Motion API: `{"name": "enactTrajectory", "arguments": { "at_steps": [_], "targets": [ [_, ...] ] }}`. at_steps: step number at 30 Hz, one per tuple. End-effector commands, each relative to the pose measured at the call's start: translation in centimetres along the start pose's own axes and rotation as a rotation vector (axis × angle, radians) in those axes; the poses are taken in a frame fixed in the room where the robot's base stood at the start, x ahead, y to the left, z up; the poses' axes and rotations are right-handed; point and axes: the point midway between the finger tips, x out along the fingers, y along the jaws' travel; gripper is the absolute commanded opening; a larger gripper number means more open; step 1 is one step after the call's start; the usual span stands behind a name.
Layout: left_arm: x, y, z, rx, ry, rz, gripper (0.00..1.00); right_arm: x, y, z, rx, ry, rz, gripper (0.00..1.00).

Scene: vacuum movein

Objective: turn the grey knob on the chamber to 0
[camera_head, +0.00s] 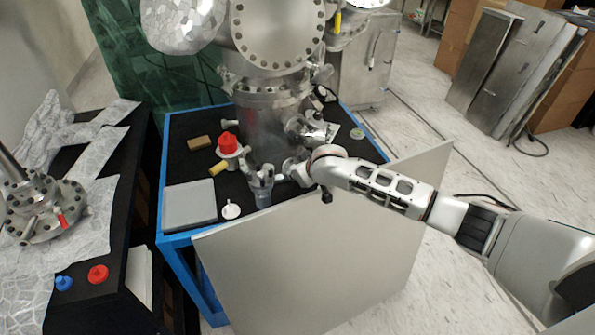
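The steel chamber (268,100) stands on the black-topped blue table. My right arm comes in from the right, and its wrist is close to the chamber's lower front. My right gripper (261,180) is small and grey here, at the end of that wrist, low in front of the chamber. Its fingers blend with the grey metal parts around them, so I cannot tell whether they are open or touching anything. I cannot make out the grey knob for sure; it may be among these parts or hidden by the gripper. My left gripper is not in view.
A red-topped valve (228,144) stands left of the gripper. A grey box (190,204), a small white round piece (231,210) and a tan block (199,142) lie on the table (165,185). A large pale panel (320,260) stands in front, below my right arm.

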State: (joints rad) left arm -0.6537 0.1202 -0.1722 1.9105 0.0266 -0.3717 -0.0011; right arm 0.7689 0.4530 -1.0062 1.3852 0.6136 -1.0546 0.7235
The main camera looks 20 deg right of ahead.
Motion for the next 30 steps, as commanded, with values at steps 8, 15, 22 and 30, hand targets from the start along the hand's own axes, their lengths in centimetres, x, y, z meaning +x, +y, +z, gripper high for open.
{"name": "enactTrajectory", "arguments": {
  "at_steps": [8, 15, 22, 30],
  "targets": [
    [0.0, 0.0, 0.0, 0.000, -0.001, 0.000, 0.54, 0.0, 0.0, 0.0, -0.100, 0.000, 0.047, 0.02],
    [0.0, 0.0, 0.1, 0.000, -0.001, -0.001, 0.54, 0.0, 0.0, 0.0, -0.099, 0.000, 0.046, 0.40],
    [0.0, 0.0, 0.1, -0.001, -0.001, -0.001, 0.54, 0.0, 0.0, 0.0, -0.099, 0.000, 0.046, 0.40],
    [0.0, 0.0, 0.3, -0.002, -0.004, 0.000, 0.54, -1.0, -0.1, 0.0, -0.099, 0.001, 0.044, 0.40]
  ]
}}
